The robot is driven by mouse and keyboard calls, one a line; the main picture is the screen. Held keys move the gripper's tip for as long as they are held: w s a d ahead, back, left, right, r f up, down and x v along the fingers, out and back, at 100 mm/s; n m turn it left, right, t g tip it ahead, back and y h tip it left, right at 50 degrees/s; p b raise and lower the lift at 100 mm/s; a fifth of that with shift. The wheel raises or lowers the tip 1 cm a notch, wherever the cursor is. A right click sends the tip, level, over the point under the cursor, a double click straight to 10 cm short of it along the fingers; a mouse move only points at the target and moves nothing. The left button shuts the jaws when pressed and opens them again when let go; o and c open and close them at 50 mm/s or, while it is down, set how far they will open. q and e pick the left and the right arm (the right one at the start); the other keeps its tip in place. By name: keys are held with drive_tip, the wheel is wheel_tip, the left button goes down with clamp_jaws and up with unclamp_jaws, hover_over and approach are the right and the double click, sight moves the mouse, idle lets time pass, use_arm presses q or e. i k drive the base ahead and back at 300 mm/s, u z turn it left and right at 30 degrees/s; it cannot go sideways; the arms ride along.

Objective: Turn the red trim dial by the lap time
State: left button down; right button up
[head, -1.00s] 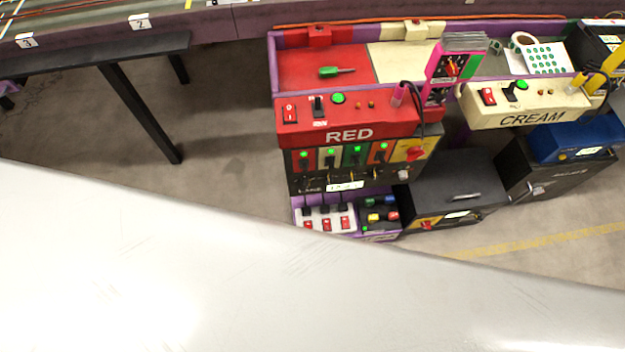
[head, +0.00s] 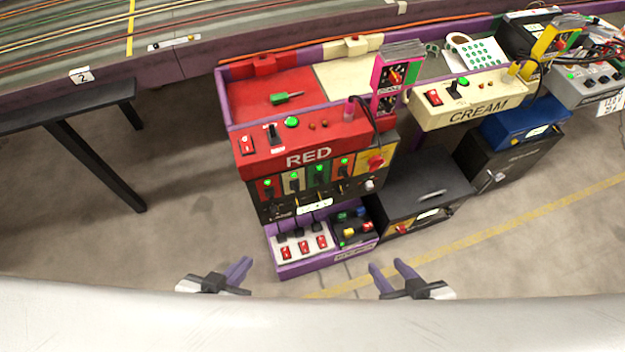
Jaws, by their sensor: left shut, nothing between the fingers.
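Several red knobs show in the head view, and I cannot read which is the trim dial. One red knob (head: 375,162) sits on a yellow plate at the right end of the RED station (head: 300,150). A smaller red knob (head: 401,229) is on the black cabinet's front, near a pale display strip (head: 428,215). Another pale display strip (head: 314,206) is low on the RED station. My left gripper (head: 246,277) is shut and empty, in front of and below the station. My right gripper (head: 390,268) has its fingers apart, empty, below the black cabinet. Neither touches a knob.
A black cabinet (head: 420,185) juts out beside the RED station. A switch box (head: 303,245) sits low in front. A dark bench (head: 70,112) is at left. Floor between is clear.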

sight(275, 209)
drive_tip(key=z, duration=2.4)
drive_tip(key=k, duration=0.95)
drive_tip(key=u, duration=2.4)
